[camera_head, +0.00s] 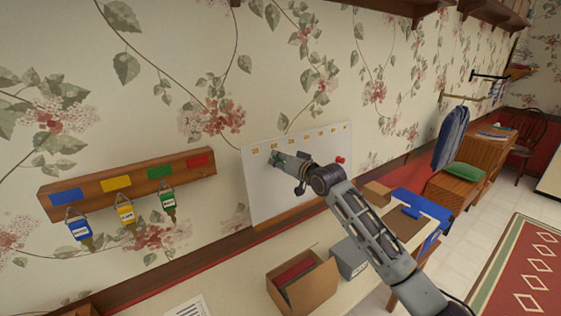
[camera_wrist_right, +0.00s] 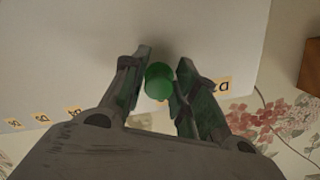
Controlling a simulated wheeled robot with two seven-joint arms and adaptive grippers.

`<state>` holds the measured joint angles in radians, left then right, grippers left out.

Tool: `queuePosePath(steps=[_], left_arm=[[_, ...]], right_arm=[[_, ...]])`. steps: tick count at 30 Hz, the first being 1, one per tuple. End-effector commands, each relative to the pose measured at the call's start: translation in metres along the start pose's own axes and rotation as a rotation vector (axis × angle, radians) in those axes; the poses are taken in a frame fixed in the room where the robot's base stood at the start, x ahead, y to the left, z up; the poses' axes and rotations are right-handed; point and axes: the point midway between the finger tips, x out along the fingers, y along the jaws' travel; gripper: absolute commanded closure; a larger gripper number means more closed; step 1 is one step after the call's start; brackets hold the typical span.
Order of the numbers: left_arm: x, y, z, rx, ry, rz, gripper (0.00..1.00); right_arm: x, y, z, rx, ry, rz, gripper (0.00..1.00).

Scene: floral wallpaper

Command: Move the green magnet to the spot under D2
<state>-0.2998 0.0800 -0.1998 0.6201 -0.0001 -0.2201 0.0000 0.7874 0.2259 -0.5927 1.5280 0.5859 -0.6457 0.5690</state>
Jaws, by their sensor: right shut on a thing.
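The green magnet (camera_wrist_right: 158,80) is a round disc between the fingertips of my right gripper (camera_wrist_right: 160,75), which is shut on it. In the head view the right gripper (camera_head: 281,158) is at the upper left part of the white board (camera_head: 262,200), just below the row of labels. The gripper largely hides the magnet there. Orange labels run along the board's top edge; one label (camera_wrist_right: 216,87) shows upside down beside the right-hand finger in the wrist view, partly covered. I cannot tell which label is D2. My left gripper is not in view.
A red magnet (camera_head: 340,160) sits on the board's right part. Below the board are an open cardboard box (camera_head: 318,286) and a grey box (camera_head: 349,259).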

Motion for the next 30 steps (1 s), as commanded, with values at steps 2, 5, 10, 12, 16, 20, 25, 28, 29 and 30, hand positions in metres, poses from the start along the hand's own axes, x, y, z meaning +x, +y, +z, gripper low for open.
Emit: queuePosePath(steps=[2,5,10,12,16,20,25,28,29,30], left_arm=[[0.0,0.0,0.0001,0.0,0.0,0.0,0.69],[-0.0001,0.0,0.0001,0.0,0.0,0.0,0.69],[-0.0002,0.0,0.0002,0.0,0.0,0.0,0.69],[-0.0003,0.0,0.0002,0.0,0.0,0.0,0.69],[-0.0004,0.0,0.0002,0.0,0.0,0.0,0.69],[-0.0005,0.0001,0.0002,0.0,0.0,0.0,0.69],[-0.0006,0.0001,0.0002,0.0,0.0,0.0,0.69],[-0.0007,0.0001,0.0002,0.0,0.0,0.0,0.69],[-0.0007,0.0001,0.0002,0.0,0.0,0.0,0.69],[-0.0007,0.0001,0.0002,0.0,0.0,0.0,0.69]], right_arm=[[0.0,0.0,0.0,0.0,0.0,0.0,0.87],[0.0003,0.0,0.0,0.0,0.0,0.0,0.87],[0.0014,0.0001,0.0,0.0,0.0,0.0,0.88],[0.002,0.0001,0.0,0.0,0.0,0.0,0.88],[0.0029,0.0002,0.0,0.0,0.0,0.0,0.88],[0.0039,0.0002,0.0,0.0,0.0,0.0,0.88],[0.0051,0.0,0.0,0.0,0.0,0.0,0.88],[0.0058,-0.0001,0.0,0.0,0.0,0.0,0.88],[0.006,-0.0001,0.0,0.0,0.0,0.0,0.88],[0.0062,-0.0001,0.0,0.0,0.0,0.0,0.87]])
